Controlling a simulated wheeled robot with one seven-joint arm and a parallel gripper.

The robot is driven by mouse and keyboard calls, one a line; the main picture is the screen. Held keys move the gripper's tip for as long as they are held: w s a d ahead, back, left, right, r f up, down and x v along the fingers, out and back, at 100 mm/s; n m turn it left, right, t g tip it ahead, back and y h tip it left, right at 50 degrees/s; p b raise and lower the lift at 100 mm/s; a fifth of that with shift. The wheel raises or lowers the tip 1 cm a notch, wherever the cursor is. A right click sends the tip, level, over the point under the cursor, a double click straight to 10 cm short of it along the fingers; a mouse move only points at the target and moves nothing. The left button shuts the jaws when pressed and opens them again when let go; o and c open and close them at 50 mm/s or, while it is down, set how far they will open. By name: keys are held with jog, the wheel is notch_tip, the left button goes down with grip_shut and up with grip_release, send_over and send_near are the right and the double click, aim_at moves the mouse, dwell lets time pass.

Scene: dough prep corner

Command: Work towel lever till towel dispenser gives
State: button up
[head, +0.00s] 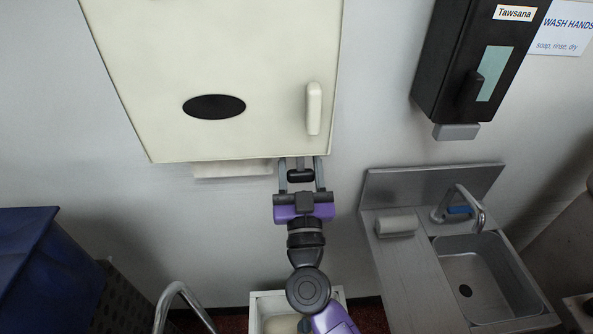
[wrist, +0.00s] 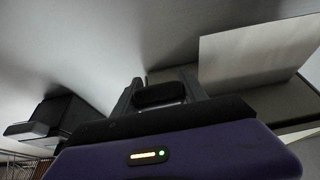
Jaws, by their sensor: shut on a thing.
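The towel dispenser (head: 215,60) is a large cream box on the wall at the top of the head view, with a black oval window and a cream upright handle (head: 314,108) on its front. A white paper towel (head: 232,169) hangs a short way out below it; the sheet also shows in the wrist view (wrist: 262,55). The towel lever (head: 300,176), a dark bar on a grey stem, sticks out under the dispenser's right part. My gripper (head: 301,182) is shut on it, a finger on each side. The wrist view shows the dark bar (wrist: 160,95) between the fingers.
A black soap dispenser (head: 447,70) hangs at the upper right beside a hand-washing sign (head: 565,28). Below it is a steel sink (head: 485,275) with a tap (head: 470,209). A blue bin (head: 40,262) stands at the lower left. The wall around my gripper is bare.

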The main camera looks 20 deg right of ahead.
jog(key=shift+s+g, duration=0.35)
jog(key=shift+g, duration=0.05)
dwell(0.4)
jog(key=shift+b, duration=0.35)
jog(key=shift+w+f+t+b, duration=0.2)
jog(key=shift+t+b, duration=0.1)
jog(key=shift+b, duration=0.9)
jog(key=b, duration=0.3)
jog(key=w+t+b, duration=0.1)
jog(key=b, duration=0.2)
jog(key=shift+d+h, duration=0.25)
jog(key=shift+h, duration=0.15)
jog(key=shift+r+t+b, duration=0.25)
jog(key=shift+t+b, duration=0.05)
jog(key=shift+b, duration=0.1)
jog(key=b, duration=0.2)
jog(key=shift+w+d+f+b, duration=0.1)
jog(key=shift+w+f+b, duration=0.1)
jog(key=shift+b, duration=0.15)
jog(key=t+b, duration=0.1)
jog(key=b, duration=0.3)
jog(key=w+t+b, duration=0.1)
jog(key=b, duration=0.3)
jog(key=shift+d+r+h, duration=0.2)
jog(key=shift+h, duration=0.2)
jog(key=o, duration=1.6)
jog(key=shift+r, duration=0.2)
jog(key=shift+c, duration=0.2)
jog(key=shift+a, duration=0.1)
